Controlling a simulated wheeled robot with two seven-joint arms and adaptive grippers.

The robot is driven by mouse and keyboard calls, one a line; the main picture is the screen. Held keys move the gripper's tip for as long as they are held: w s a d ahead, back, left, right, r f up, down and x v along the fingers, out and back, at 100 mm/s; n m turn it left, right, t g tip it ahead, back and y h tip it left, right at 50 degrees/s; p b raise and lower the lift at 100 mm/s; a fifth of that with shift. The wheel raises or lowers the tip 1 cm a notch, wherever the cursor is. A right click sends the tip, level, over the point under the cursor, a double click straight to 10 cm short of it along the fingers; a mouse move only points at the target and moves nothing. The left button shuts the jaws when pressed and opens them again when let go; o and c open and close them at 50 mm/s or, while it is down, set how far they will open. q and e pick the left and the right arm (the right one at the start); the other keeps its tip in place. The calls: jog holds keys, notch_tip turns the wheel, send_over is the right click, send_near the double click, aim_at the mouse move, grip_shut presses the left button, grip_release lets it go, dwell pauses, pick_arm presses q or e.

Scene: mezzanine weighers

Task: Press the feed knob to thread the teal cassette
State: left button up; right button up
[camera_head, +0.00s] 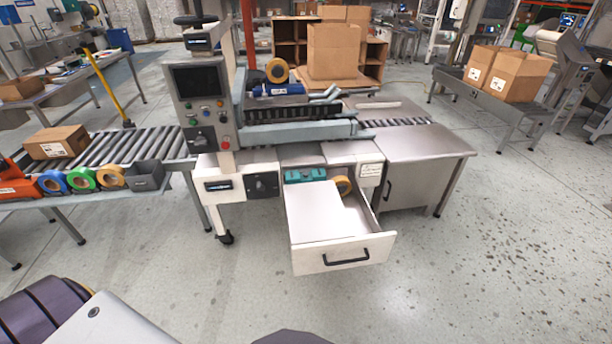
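The teal cassette (305,175) lies at the back left of an open white drawer (345,256), under the machine's bed. A black knob (262,184) is on the white front panel left of the drawer. Another dark knob (199,140) is low on the upright control panel (203,88). No readable label tells me which one is the feed knob. Neither of my grippers is in view, and nothing touches the cassette or the knobs.
The drawer juts toward me. A roller conveyor (130,146) with a carton (56,142) and coloured tape rolls is at left. A steel side table (420,142) is at right. The floor in front is clear.

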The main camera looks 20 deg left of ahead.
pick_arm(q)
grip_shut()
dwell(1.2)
